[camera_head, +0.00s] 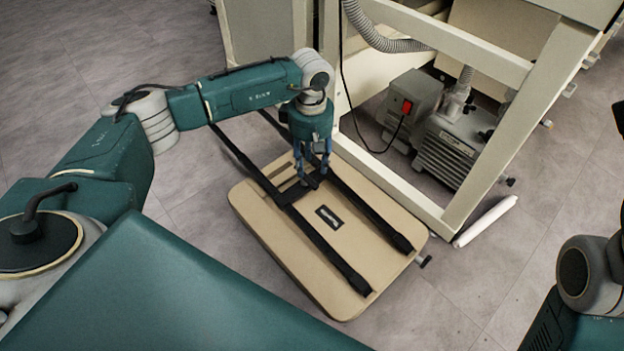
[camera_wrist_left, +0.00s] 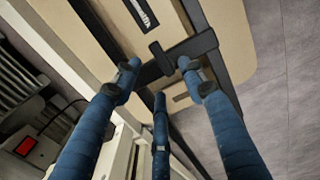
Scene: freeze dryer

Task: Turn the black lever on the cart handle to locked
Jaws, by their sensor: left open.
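The cart (camera_head: 265,212) is a low beige platform with two long black rails and a black crossbar (camera_head: 287,197). A short black lever (camera_wrist_left: 159,57) sticks out from the crossbar, seen in the left wrist view; in the head view it is mostly hidden by my fingers. My left gripper (camera_head: 313,170) points down just above the crossbar. Its blue fingers are open and spread around the lever, with two on either side and one nearer the camera (camera_wrist_left: 160,78). I cannot tell whether any finger touches it. My right gripper is out of view.
A cream machine frame (camera_head: 480,60) stands right behind the cart. Under it are a grey pump (camera_head: 452,142) and a grey box with a red switch (camera_head: 408,106). A white tube (camera_head: 486,221) lies by the frame's foot. Floor is clear left of the cart.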

